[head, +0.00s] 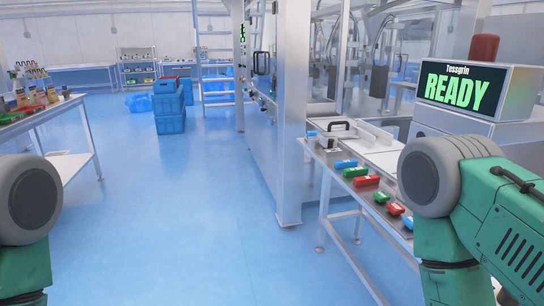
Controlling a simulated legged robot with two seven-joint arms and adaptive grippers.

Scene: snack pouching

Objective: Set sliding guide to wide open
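On the right-hand metal table, a metal fixture with a black handle (337,128) stands by pale flat plates (375,140). This looks like the sliding guide, but I cannot tell how wide it is set. Green and grey links of my arms show at the left and right edges. Neither gripper is in view.
A row of blue, red and green blocks (366,181) lines the table's near edge. A display reading READY (462,85) stands behind my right arm. Blue crates (169,108) stand on the floor further back. A left table (62,165) holds bottles. The blue floor between is clear.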

